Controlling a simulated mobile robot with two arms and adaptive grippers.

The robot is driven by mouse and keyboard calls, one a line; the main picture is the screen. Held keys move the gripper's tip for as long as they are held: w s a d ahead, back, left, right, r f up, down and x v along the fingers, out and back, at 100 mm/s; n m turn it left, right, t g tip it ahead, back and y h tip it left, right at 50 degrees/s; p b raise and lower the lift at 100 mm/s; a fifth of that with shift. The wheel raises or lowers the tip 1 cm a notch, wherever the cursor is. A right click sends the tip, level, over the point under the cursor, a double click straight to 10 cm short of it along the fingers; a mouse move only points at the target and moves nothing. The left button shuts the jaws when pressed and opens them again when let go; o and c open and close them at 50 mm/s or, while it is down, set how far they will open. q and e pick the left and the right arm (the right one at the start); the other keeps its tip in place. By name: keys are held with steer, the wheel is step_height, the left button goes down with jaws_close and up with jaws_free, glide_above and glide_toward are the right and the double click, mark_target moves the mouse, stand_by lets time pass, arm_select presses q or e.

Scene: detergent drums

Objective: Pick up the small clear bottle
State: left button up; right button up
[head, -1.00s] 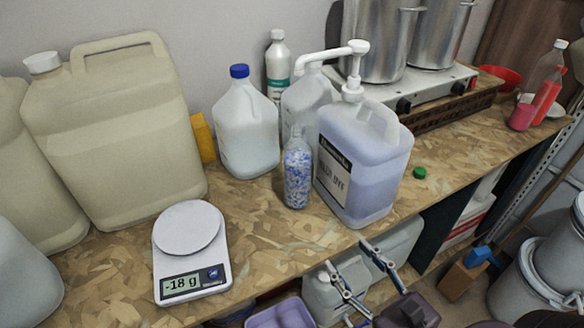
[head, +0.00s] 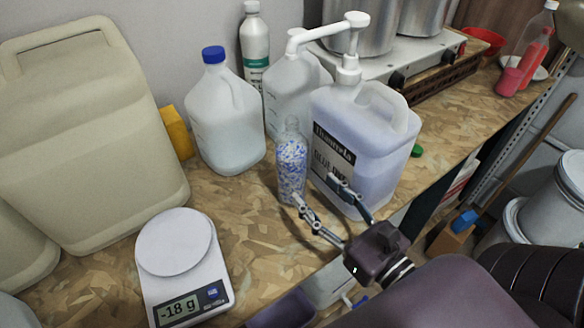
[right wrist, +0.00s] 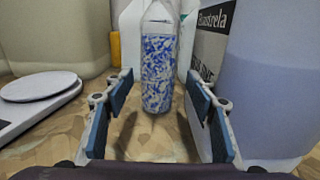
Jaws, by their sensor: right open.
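The small clear bottle (head: 291,165), with blue and white speckled contents, stands upright on the wood-chip board bench. It also shows in the right wrist view (right wrist: 157,62), straight ahead and roughly centred between the fingers. My right gripper (head: 318,190) is open, low over the bench on the near side of the bottle. In the right wrist view the open right gripper (right wrist: 160,108) has a finger on each side, with the bottle just beyond the fingertips. I see no contact between them. My left gripper is in neither view.
A large pump jug (head: 357,145) stands close at the bottle's right. A blue-capped jug (head: 226,125) is behind left. A scale (head: 183,265) reading -18 g sits left on the bench (head: 262,245). A green cap (head: 416,151) lies right of the pump jug.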

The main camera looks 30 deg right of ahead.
mark_target(301, 176)
steer(key=shift+w+a+r, duration=0.1)
steer(key=shift+w+a, duration=0.1)
steer(key=shift+w, duration=0.6)
steer(key=shift+w+r+p, duration=0.2)
steer(key=shift+w+p, duration=0.35)
steer(key=shift+p, duration=0.2)
steer(key=shift+w+a+f, duration=0.1)
steer(key=shift+w+f, duration=0.05)
steer(key=shift+w, duration=0.3)
steer(key=shift+w+a+p, duration=0.1)
steer(key=shift+w+p, duration=0.4)
steer(key=shift+p, duration=0.25)
steer(key=w, duration=0.1)
steer(key=w+p, duration=0.2)
steer(key=shift+w+a+r, duration=0.1)
steer(key=shift+a+r, duration=0.15)
steer(key=shift+a, duration=0.05)
steer(key=shift+w+f, duration=0.25)
steer(key=shift+w, duration=0.35)
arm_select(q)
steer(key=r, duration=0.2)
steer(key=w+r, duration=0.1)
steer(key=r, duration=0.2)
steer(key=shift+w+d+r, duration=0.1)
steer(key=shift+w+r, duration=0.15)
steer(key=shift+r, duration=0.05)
arm_select(e)
steer(key=shift+s, duration=0.1)
steer(key=shift+c, duration=0.4)
